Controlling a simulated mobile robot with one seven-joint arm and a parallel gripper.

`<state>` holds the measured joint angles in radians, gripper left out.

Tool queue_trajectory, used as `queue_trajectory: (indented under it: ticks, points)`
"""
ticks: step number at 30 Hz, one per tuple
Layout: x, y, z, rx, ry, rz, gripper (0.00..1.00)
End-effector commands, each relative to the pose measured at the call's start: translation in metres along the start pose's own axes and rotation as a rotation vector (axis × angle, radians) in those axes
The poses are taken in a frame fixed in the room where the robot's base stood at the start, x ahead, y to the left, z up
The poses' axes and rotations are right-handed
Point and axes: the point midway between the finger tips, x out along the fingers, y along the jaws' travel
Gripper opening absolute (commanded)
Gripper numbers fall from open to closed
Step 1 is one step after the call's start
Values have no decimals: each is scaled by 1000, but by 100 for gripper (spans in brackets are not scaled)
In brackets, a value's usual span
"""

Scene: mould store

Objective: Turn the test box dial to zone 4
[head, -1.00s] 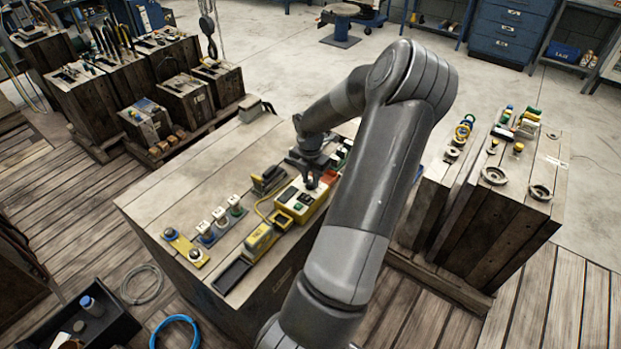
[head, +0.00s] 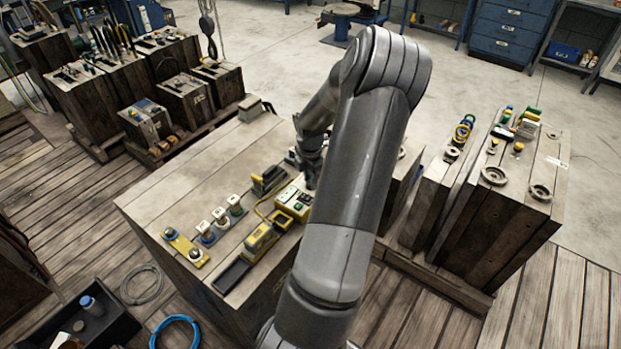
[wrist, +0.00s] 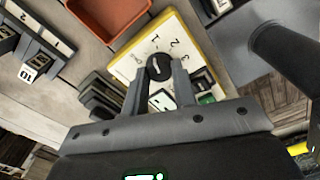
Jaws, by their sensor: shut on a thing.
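The test box (wrist: 190,22) has a pale face with a yellow rim and printed numerals around a round black dial (wrist: 159,67). In the wrist view my gripper (wrist: 157,80) has one finger on each side of the dial and is shut on it. A pale mark shows on the dial, but I cannot tell which zone it points to. In the head view the yellow-edged test box (head: 295,199) lies on the wooden block top, and my gripper (head: 312,183) reaches down at its far edge. The dial is hidden there by my gripper and arm.
An orange-red tray (wrist: 108,14) lies close to the box in the wrist view.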

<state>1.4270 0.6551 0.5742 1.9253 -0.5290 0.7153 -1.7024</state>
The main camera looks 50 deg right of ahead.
Motion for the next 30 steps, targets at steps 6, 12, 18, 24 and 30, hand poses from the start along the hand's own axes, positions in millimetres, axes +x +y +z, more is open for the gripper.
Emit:
queue_trajectory:
  ticks: [6, 12, 18, 24, 30]
  points:
    - [-1, 1, 0, 205, -2, 2, 2]
    - [-1, 1, 0, 395, -3, 3, 2]
    - [-1, 1, 0, 586, -2, 3, 2]
    - [-1, 1, 0, 776, -1, 4, 2]
    - [-1, 1, 0, 966, -1, 4, 2]
